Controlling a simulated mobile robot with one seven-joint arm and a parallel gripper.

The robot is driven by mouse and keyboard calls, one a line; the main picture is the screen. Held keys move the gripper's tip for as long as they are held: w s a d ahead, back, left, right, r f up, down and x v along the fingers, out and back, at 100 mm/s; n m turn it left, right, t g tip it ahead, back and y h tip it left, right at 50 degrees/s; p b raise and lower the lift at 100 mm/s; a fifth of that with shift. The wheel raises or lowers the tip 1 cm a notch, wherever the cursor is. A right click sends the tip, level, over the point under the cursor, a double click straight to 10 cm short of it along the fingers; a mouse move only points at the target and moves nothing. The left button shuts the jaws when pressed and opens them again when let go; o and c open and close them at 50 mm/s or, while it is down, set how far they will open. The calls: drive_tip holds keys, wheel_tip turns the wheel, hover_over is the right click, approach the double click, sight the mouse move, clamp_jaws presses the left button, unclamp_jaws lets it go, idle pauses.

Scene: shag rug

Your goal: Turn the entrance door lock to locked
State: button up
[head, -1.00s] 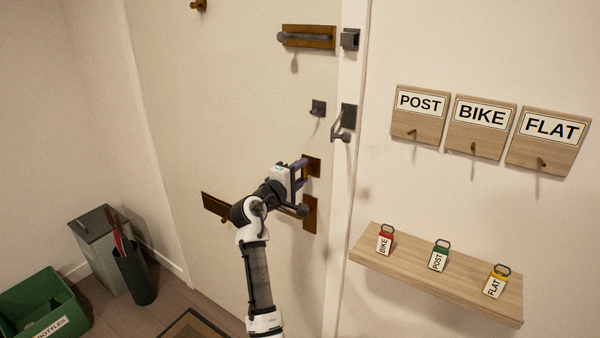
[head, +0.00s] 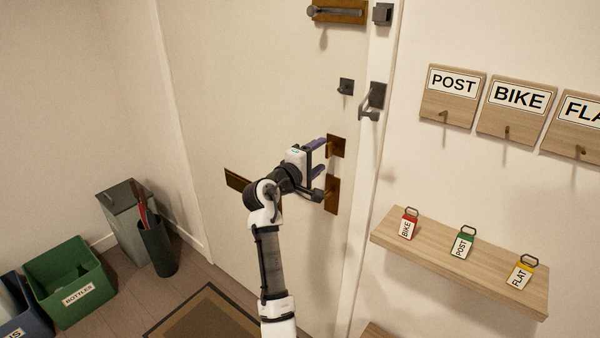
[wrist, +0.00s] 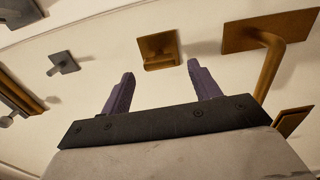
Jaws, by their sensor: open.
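The lock's thumb-turn is a small brass bar (wrist: 160,62) on a square brass plate (wrist: 158,44) in the wrist view. The bar runs left to right there. The plate also shows on the door in the head view (head: 337,146). My gripper (wrist: 160,78) is open and empty, its two purple fingers apart, with the thumb-turn beyond and between their tips. I see no clear contact. In the head view my gripper (head: 322,157) is just left of the plate, partly covering it. The pale door (head: 250,90) looks closed.
The lever handle (wrist: 272,62) on its brass plate is close by, just below the lock in the head view (head: 332,196). A dark hook latch (head: 372,102) is on the frame. A shelf with key tags (head: 460,258) juts out at right.

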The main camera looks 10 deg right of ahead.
drive_tip(key=b+v, duration=0.3)
drive_tip(key=v, duration=0.7)
drive_tip(key=shift+s+a, duration=0.2)
drive_tip(key=shift+a, duration=0.05)
